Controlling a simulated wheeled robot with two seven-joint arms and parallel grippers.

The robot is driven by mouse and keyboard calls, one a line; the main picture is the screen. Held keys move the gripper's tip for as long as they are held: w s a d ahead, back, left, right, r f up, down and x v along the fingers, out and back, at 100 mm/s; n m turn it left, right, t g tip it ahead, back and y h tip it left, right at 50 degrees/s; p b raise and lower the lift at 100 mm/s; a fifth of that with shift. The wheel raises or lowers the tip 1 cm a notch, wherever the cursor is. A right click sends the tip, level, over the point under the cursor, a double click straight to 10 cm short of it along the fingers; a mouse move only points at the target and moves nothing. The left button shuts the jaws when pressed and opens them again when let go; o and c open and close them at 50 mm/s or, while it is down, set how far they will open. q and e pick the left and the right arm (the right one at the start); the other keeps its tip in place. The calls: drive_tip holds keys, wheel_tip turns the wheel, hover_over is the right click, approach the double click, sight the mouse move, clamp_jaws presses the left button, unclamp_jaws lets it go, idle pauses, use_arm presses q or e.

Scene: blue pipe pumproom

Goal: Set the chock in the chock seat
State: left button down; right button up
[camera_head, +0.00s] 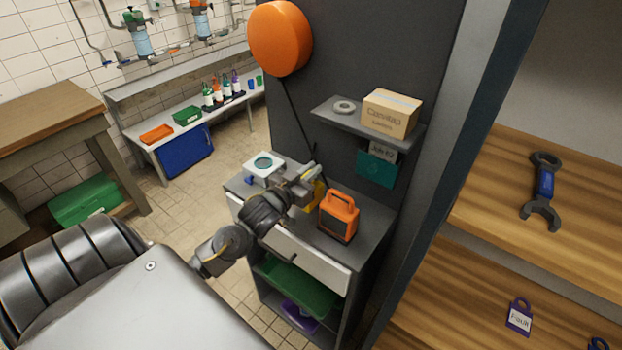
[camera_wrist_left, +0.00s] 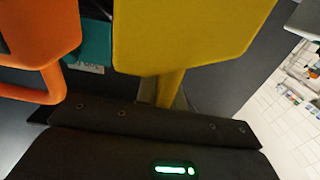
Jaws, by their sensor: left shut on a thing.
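My left gripper (camera_head: 308,182) reaches over the top of the small grey cabinet (camera_head: 368,229). It is shut on a yellow chock (camera_head: 314,196), which is mostly hidden behind the gripper in the head view. In the left wrist view the chock (camera_wrist_left: 190,38) is a broad yellow block with a narrow yellow stem between the fingers. I cannot make out a chock seat for certain. A white block with a round teal opening (camera_head: 264,165) stands on the cabinet's left end, left of my gripper. My right gripper is not in view.
An orange lantern-like box with a handle (camera_head: 339,216) stands close to the right of the gripper. A shelf (camera_head: 365,121) with a cardboard box (camera_head: 389,113) and a grey ring (camera_head: 345,106) hangs above. A teal box (camera_head: 377,168) is on the wall beneath it.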

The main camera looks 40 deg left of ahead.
use_arm(q)
drive_tip(key=shift+f+p, duration=0.35)
drive_tip(key=shift+f, duration=1.05)
drive_tip(key=shift+f, duration=0.15)
drive_tip(key=c, duration=1.6)
unclamp_jaws()
drive_tip(key=shift+o, duration=0.5)
